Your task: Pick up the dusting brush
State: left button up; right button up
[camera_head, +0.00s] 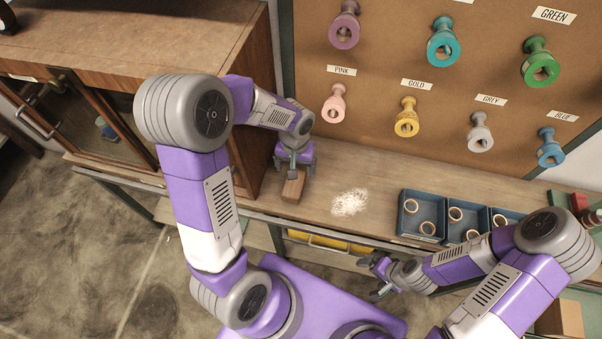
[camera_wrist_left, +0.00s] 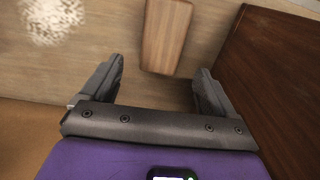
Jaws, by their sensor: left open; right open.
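The dusting brush shows as a brown wooden block (camera_head: 293,187) on the workbench, beside the cabinet. In the left wrist view its wooden top (camera_wrist_left: 166,36) lies just beyond and between the open fingers. Its bristles are not visible. My left gripper (camera_head: 296,163) is over the far end of the brush and hides part of it. The left wrist view shows this gripper (camera_wrist_left: 158,85) open and empty. My right gripper (camera_head: 376,279) is open and empty, in front of the bench edge and below the blue trays.
Blue trays (camera_head: 421,216) with tape rings stand further right. The wooden cabinet (camera_head: 250,130) rises close to the left. A pegboard (camera_head: 380,60) with coloured spools stands behind.

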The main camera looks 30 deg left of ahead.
aim_at(295, 181)
pick_arm(q)
jog(key=shift+s+d+f+b, duration=0.1)
jog(key=shift+s+f+b, duration=0.15)
jog(key=shift+f, duration=0.9)
jog(key=shift+s+a+f+b, duration=0.1)
jog(key=shift+s+f+b, duration=0.15)
jog(key=shift+f, duration=0.85)
jog(key=shift+s+d+f+b, duration=0.15)
jog(key=shift+f+b, duration=0.15)
jog(key=shift+f, duration=0.85)
jog(key=shift+f+b, duration=0.25)
jog(key=shift+b, duration=0.1)
jog(key=shift+c, duration=0.3)
jog(key=c, duration=1.1)
jog(key=shift+o, duration=0.2)
jog(key=shift+r+p, duration=0.5)
jog(key=shift+r, duration=0.05)
notch_tip(295, 181, up, 10)
jog(key=shift+f+p, duration=0.25)
jog(key=shift+p, duration=0.85)
